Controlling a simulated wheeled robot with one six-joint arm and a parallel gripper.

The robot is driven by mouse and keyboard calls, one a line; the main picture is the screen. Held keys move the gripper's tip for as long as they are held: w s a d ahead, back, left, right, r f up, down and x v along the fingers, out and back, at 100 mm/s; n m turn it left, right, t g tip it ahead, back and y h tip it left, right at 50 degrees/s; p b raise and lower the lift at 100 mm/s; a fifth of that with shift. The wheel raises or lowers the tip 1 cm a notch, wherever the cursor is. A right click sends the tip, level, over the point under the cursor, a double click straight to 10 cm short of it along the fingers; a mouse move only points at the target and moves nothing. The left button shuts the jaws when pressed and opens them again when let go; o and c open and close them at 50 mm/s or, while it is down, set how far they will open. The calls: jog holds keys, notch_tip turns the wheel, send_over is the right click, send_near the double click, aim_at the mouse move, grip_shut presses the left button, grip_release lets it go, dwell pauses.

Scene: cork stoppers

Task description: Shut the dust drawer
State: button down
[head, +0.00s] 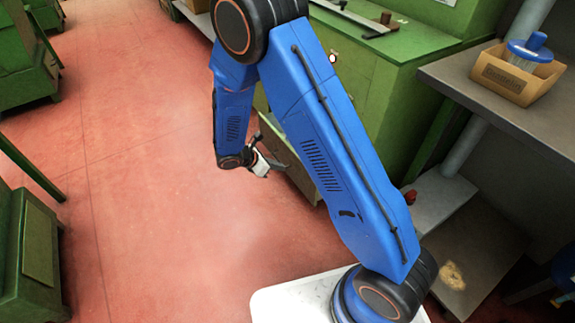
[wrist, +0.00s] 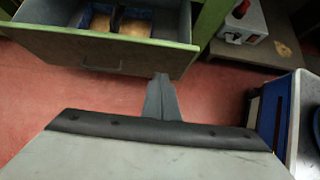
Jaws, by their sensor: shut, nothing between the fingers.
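The dust drawer (wrist: 150,52) stands open in the wrist view, with a green rim and a grey inside. Two small blue-sided bins holding brown contents lie toward its back. In the head view only part of the drawer (head: 278,146) shows low on the green cabinet, as my arm hides the rest. My gripper (wrist: 162,80) is shut and empty, its fingertips just in front of the drawer's front in the wrist view; I cannot tell whether they touch it. In the head view my gripper (head: 266,170) is beside the drawer, above the red floor.
The green cabinet (head: 372,85) stands behind my arm. A grey bench (head: 450,80) at right holds a cardboard tray (head: 505,75) with a blue-lidded container. Green machines (head: 30,250) line the left. The red floor (head: 140,150) between is clear.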

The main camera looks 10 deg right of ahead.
aim_at(305, 168)
jog(key=shift+w+d+r+x, duration=0.1)
jog(key=shift+d+r+x, duration=0.25)
jog(key=shift+x, duration=1.55)
jog(key=shift+w+d+r+x, duration=0.1)
jog(key=shift+d+r+x, duration=0.2)
jog(key=shift+x, duration=1.6)
jog(key=shift+w+d+r+x, duration=0.1)
jog(key=shift+d+r+x, duration=0.25)
jog(key=shift+x, duration=1.6)
jog(key=w+d, duration=0.2)
jog(key=d, duration=0.5)
jog(key=w+d, duration=0.2)
jog(key=d, duration=0.5)
jog(key=shift+w, duration=0.3)
jog(key=shift+d+r, duration=0.1)
